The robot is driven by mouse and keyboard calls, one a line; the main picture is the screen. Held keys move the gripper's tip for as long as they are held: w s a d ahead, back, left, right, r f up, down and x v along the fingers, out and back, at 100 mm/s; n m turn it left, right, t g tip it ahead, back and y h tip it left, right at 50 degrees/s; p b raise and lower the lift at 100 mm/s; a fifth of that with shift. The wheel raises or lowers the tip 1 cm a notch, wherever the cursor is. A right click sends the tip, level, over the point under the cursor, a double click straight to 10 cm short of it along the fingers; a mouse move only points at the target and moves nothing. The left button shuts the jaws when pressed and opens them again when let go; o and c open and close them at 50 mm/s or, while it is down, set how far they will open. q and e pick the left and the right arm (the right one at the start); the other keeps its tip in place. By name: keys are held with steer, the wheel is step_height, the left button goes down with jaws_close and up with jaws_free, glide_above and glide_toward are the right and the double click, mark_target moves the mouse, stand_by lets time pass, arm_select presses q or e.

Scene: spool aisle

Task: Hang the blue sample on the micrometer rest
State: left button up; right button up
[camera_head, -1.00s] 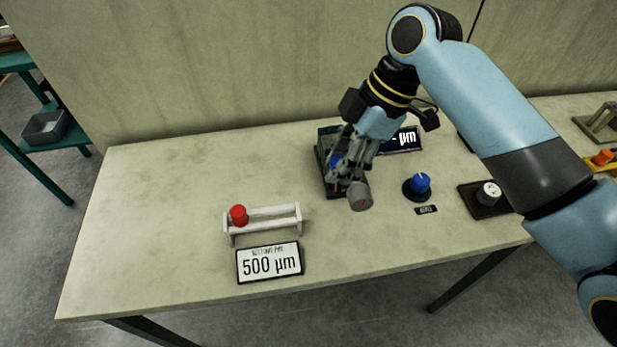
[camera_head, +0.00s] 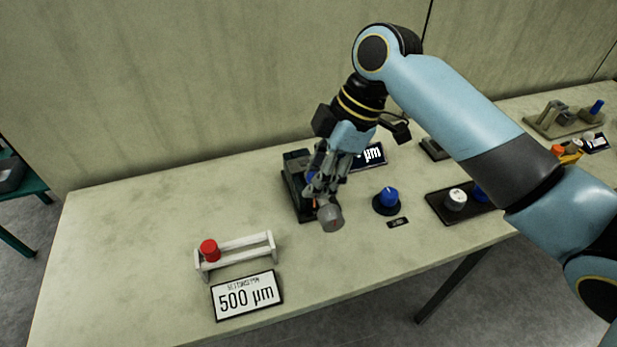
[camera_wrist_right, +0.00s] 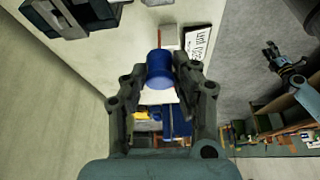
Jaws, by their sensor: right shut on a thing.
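My right gripper (camera_head: 318,193) is at the dark micrometer stand (camera_head: 291,200). It is shut on the blue sample, a blue cylinder (camera_wrist_right: 160,68) between its fingertips in the right wrist view. In the head view the fingers hide most of the sample and part of the stand. A grey cylinder (camera_head: 330,217) shows just below the fingers; I cannot tell what it belongs to. Whether the sample touches the rest is hidden. My left gripper (camera_wrist_right: 288,64) is small at the right of the right wrist view, away from the bench; its opening is unclear.
A display (camera_head: 371,155) stands behind my right gripper. A blue knob (camera_head: 387,196) and a black tray (camera_head: 440,208) lie to the right. The bench's left part is clear.

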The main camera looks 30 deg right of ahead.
steer(key=w+d+m+t+p, duration=0.1)
steer(key=w+d+m+p, duration=0.3)
steer(key=w, duration=0.3)
step_height(320, 180, up, 2)
steer(key=h, duration=0.1)
glide_above(304, 162)
steer(key=d, duration=0.1)
steer(key=f+b, duration=0.1)
steer(key=b, duration=0.1)
steer(key=s+f+b, duration=0.1)
steer(key=f+b, duration=0.1)
steer(key=shift+d+f+m, duration=0.1)
steer(key=shift+m, duration=0.3)
steer(key=shift+f, duration=0.15)
steer(key=shift+f+b, duration=1.55)
steer(key=shift+f, duration=0.8)
steer(key=o, duration=1.1)
